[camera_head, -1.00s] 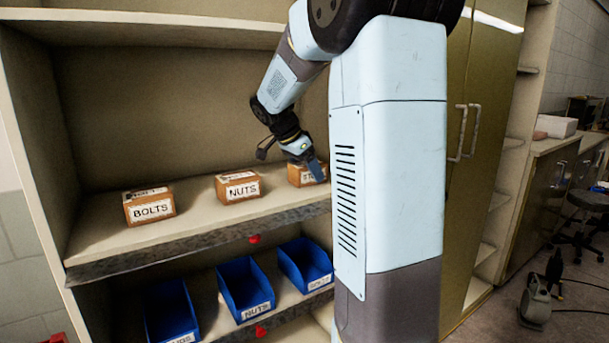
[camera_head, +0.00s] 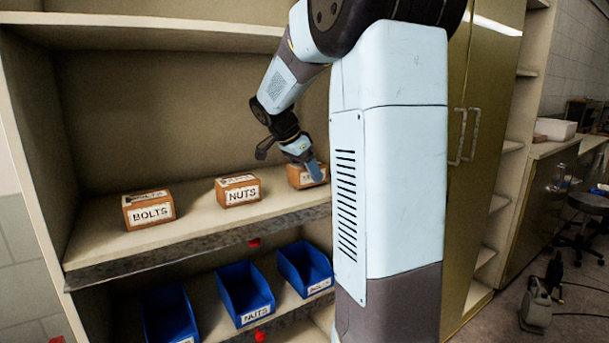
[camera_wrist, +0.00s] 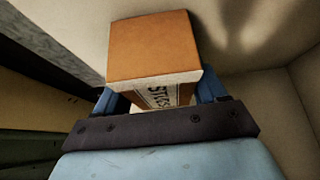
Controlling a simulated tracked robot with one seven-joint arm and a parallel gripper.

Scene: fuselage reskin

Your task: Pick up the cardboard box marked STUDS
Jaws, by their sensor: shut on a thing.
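The cardboard box marked STUDS (camera_head: 297,178) is at the right end of the upper shelf in the head view, partly hidden by my gripper and column. In the wrist view the brown box (camera_wrist: 150,50) sits between my two blue fingers, with part of its STUDS label showing. My gripper (camera_head: 314,170) is shut on the box from above; it also shows in the wrist view (camera_wrist: 160,100). I cannot tell whether the box is clear of the shelf.
The box marked BOLTS (camera_head: 149,209) and the box marked NUTS (camera_head: 238,190) stand left of it on the upper shelf (camera_head: 200,222). Blue bins (camera_head: 245,290) sit on the shelf below. A shelf board (camera_head: 170,30) runs above. A tall cabinet (camera_head: 478,130) stands at right.

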